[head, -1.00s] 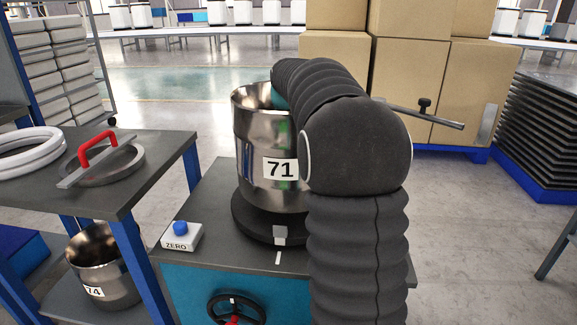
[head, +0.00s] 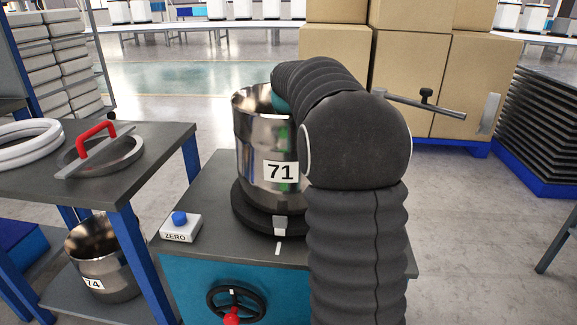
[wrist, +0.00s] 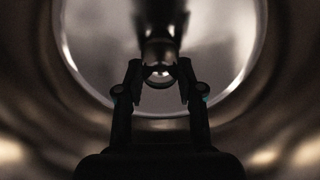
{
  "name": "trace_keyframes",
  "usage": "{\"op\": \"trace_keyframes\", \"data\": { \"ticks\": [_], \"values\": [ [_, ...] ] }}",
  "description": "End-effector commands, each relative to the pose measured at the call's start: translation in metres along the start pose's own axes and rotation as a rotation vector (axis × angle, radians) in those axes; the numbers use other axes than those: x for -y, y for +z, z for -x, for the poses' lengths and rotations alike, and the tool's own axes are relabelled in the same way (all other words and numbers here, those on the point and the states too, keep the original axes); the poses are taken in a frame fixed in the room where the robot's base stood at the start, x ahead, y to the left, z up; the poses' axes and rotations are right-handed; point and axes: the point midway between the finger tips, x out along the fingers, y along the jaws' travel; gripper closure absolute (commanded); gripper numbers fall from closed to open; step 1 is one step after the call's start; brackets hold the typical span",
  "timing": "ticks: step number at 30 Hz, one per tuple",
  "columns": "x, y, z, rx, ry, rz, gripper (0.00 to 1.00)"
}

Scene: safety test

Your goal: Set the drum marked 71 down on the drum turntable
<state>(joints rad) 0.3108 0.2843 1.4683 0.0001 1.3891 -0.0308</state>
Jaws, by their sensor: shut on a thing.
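The drum marked 71 (head: 262,150) is a shiny metal cylinder, upright over the black round drum turntable (head: 245,217) on the grey-topped stand. Its base looks to be at the turntable's top; I cannot tell whether it touches. It looks roughly centred, but the arm covers its right side. My gripper (wrist: 160,71) is inside the drum, with its fingers closed around a small post or knob in the middle of the drum. In the head view my gripper is hidden by the drum wall and my arm.
A ZERO button box (head: 180,227) sits on the stand's left, with a handwheel (head: 237,302) in front. The left cart (head: 150,150) bears a red-handled lid (head: 95,155) and white rings (head: 25,145). Drum 74 (head: 105,262) is on its lower shelf. Cardboard boxes (head: 415,80) stand behind.

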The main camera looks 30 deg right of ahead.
Motion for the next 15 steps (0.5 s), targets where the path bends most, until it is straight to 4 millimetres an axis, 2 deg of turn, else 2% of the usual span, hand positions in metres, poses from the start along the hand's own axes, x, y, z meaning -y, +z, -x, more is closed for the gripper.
{"op": "trace_keyframes", "data": {
  "ticks": [14, 15],
  "values": [
    [0.0000, -0.0004, 0.0016, -0.004, 0.000, 0.000, 1.00],
    [0.0000, -0.0004, 0.0016, -0.004, 0.000, 0.000, 0.60]
  ]
}}
